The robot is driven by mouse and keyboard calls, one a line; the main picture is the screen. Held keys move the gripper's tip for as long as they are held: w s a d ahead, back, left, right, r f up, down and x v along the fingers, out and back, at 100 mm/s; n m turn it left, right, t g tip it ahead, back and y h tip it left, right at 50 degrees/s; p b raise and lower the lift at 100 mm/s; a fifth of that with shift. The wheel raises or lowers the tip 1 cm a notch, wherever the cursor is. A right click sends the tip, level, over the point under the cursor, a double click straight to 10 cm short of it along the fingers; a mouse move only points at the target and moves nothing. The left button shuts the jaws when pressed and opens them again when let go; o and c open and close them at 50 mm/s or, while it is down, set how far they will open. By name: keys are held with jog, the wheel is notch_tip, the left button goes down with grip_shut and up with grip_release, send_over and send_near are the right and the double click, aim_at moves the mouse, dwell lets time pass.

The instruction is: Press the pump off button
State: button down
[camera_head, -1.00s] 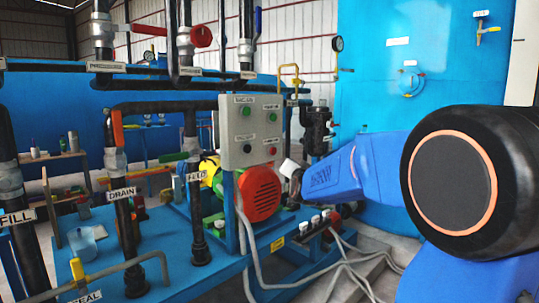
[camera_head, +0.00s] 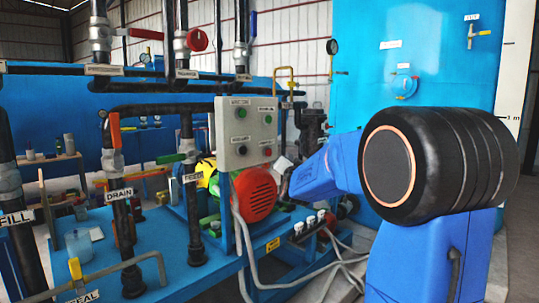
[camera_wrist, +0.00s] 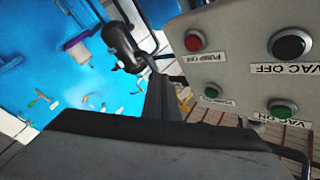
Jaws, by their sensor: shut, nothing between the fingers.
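The grey control panel (camera_head: 225,137) stands in the middle of the head view with several buttons. The red pump off button (camera_head: 267,152) is at its lower right. In the wrist view the panel looks turned over, and the red button (camera_wrist: 194,41) sits at its upper left beside a "PUMP OFF" label. My gripper (camera_wrist: 159,80) shows there as a dark finger shape, shut and empty, left of and below the red button. In the head view my gripper (camera_head: 284,166) is small and partly hidden, just right of the panel; contact with the button is not seen.
The black vac off button (camera_wrist: 289,45), green pump on button (camera_wrist: 211,91) and green vac on button (camera_wrist: 282,109) are close by. A red round motor cover (camera_head: 256,193) lies below the panel. Pipes and a blue tank (camera_head: 425,70) surround the area.

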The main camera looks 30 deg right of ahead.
jog(key=w+a, duration=0.2)
jog(key=w, duration=0.4)
jog(key=shift+w+a, duration=0.25)
jog(key=shift+w, duration=0.3)
dwell(1.8)
jog(key=shift+w+a, duration=0.15)
jog(key=shift+w, duration=0.1)
jog(key=shift+w+a, duration=0.15)
jog(key=shift+w, duration=0.3)
dwell(0.9)
jog(key=shift+s, duration=0.1)
jog(key=shift+s+d, duration=0.3)
jog(key=shift+s, duration=0.45)
jog(key=shift+s+d, duration=0.3)
jog(key=shift+s, duration=0.5)
jog(key=shift+s+d, duration=0.25)
jog(key=shift+s, duration=0.55)
jog(key=shift+s+d, duration=0.3)
jog(key=shift+s, duration=0.5)
